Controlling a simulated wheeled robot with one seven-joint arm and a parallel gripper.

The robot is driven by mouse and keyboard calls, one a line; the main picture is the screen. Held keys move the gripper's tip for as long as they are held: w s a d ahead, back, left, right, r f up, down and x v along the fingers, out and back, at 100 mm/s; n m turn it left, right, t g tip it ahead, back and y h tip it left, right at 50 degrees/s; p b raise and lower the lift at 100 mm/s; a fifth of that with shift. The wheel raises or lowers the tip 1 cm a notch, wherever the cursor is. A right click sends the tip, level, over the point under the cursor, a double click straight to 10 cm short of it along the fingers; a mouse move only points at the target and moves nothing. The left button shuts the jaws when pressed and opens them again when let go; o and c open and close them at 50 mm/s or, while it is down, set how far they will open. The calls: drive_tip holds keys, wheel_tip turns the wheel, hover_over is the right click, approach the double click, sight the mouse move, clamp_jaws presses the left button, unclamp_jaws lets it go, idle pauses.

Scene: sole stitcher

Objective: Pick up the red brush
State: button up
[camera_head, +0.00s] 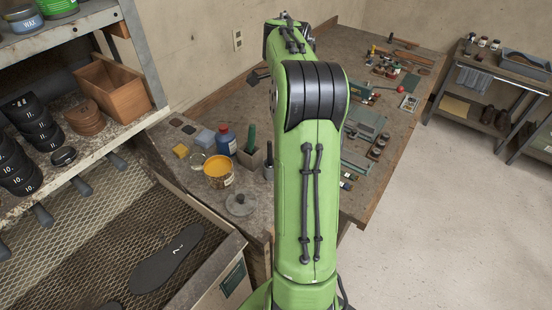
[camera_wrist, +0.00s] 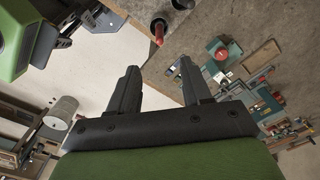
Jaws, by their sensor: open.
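In the wrist view, my gripper (camera_wrist: 159,65) is open, its two black fingers apart with nothing between them. A slim red object (camera_wrist: 158,33), possibly the red brush's handle, shows beyond the fingertips near the edge of the workbench (camera_wrist: 207,30). It overlaps a dark round holder or pot, and I cannot tell whether it stands in it. It is apart from the fingers. In the head view, my green arm covers the middle of the bench (camera_head: 350,45), and I cannot make out the brush or my gripper's fingers clearly there.
Tools and jars crowd the bench's right side, including a green device (camera_head: 361,92). A yellow pot (camera_head: 218,171), a blue bottle (camera_head: 226,139) and a grey holder (camera_head: 252,155) stand left of my arm. A shelf (camera_head: 105,150) borders the left.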

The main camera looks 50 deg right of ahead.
drive_tip(key=shift+m, duration=0.5)
drive_tip(key=f, duration=0.3)
drive_tip(key=f+b, duration=0.1)
drive_tip(key=f, duration=0.3)
drive_tip(key=d+f, duration=0.1)
drive_tip(key=f, duration=0.3)
drive_tip(key=shift+s+b, duration=0.25)
drive_tip(key=shift+b, duration=0.05)
wheel_tip(320, 180, down, 5)
drive_tip(key=shift+s+a+r+p, duration=0.1)
drive_tip(key=shift+a+p, duration=0.05)
drive_tip(key=shift+p, duration=0.2)
drive_tip(key=shift+f, duration=0.25)
clamp_jaws()
